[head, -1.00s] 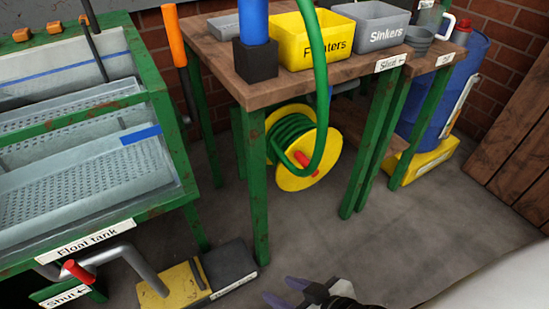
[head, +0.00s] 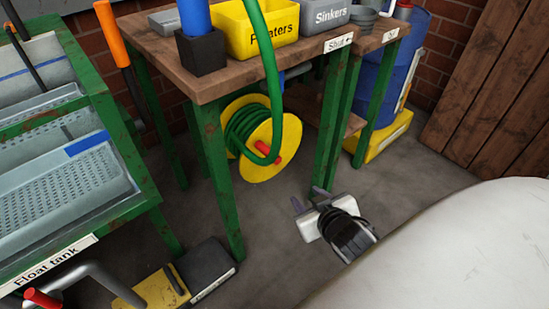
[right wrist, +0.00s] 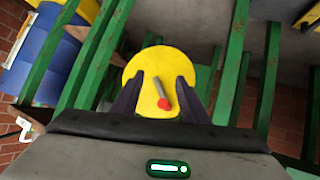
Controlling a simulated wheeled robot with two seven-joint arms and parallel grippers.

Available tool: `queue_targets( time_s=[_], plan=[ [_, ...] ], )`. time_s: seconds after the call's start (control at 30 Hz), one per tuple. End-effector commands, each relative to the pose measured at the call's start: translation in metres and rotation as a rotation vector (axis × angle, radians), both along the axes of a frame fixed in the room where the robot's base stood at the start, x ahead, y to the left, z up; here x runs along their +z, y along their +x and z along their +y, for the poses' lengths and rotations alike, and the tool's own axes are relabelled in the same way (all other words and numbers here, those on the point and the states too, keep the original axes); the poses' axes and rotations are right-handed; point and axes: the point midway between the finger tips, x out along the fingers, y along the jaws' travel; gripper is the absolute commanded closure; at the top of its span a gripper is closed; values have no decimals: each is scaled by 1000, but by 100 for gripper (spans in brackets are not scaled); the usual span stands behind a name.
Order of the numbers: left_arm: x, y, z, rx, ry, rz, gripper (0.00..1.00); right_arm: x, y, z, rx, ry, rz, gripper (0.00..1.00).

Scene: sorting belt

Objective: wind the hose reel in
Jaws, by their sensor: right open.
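The hose reel (head: 258,172) is a yellow-flanged drum under the wooden table, with green hose (head: 268,62) wound on it and a length running up past the table's front edge. A red crank handle (head: 287,150) sticks out of its near face. In the right wrist view the reel's yellow disc (right wrist: 145,65) lies straight ahead, with the grey-stemmed, red-ended handle (right wrist: 164,103) in line between the fingers. My right gripper (head: 307,197) is open and empty, in front of the reel and lower right of it, apart from it. My left gripper is out of view.
The wooden table (head: 225,82) has green legs beside the reel; one (head: 330,130) stands close to my right gripper. A yellow and black pedal (head: 155,288) lies on the floor at the lower left. Open floor (head: 265,225) lies in front of the reel.

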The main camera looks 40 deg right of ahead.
Motion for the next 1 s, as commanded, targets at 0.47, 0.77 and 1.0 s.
queue_targets(
  time_s=[0.47,0.77,1.0],
  plan=[
    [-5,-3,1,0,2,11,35,18,58,-36,255,-49,-551,60],
    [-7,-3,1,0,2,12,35,10,56,-17,396,15,-621,60],
    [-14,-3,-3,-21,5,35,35,9,93,-14,398,15,-623,60]
  ],
)
